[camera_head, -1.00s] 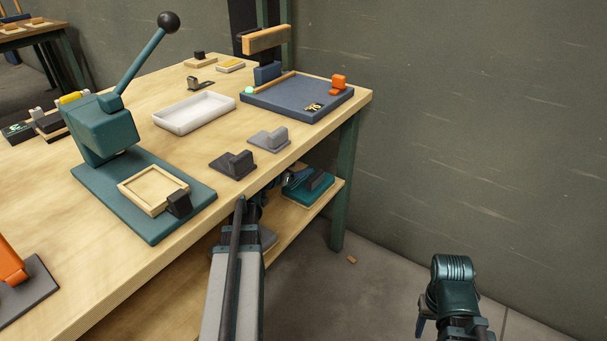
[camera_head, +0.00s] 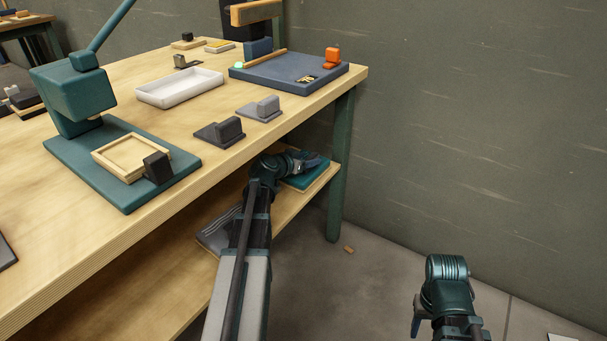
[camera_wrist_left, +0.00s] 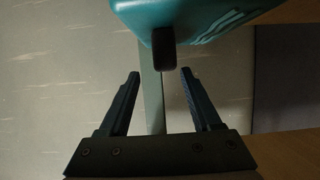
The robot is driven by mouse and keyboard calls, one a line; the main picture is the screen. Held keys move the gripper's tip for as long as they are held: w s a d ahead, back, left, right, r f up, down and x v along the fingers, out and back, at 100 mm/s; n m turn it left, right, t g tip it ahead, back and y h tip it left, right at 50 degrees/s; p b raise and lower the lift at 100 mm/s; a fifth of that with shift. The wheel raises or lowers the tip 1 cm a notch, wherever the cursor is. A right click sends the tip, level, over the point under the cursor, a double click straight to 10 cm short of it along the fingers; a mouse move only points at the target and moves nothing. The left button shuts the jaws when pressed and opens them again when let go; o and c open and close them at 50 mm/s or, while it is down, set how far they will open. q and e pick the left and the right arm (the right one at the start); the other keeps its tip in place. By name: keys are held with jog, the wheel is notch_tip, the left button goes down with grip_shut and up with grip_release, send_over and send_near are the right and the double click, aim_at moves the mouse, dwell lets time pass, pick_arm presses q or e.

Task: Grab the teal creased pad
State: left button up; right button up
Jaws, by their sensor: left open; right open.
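The teal creased pad (camera_head: 312,179) lies on the lower shelf near its right end, partly covered by my left gripper. In the left wrist view, the pad (camera_wrist_left: 200,14) fills the top, with pale crease lines and a dark upright grip (camera_wrist_left: 163,48). My left gripper (camera_head: 312,162) is open and reaches over the pad from the left. In the wrist view its fingers (camera_wrist_left: 160,84) stand apart, with the dark grip just beyond the gap between them. My right gripper (camera_head: 416,325) hangs at the lower right, open and away from the bench.
The benchtop edge (camera_head: 235,160) overhangs the lower shelf (camera_head: 290,207). A grey pad (camera_head: 216,236) lies further left on the shelf, behind my left arm. Two grey gripped pieces (camera_head: 220,132) (camera_head: 260,109) stand on the bench. The floor at right is mostly clear.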

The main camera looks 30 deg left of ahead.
aim_at(314, 157)
pick_arm(q)
jog(key=shift+w+f, duration=0.25)
jog(key=shift+w, duration=0.35)
jog(key=x, duration=0.1)
jog(key=b+x, duration=0.1)
jog(key=x, duration=0.1)
jog(key=b+x, duration=0.1)
jog(key=x, duration=0.1)
jog(key=shift+s+a+f, duration=0.15)
jog(key=shift+a+f, duration=0.15)
jog(key=shift+a, duration=0.1)
jog(key=shift+w+b, duration=0.2)
jog(key=shift+b, duration=0.1)
jog(key=shift+d, duration=0.1)
grip_shut()
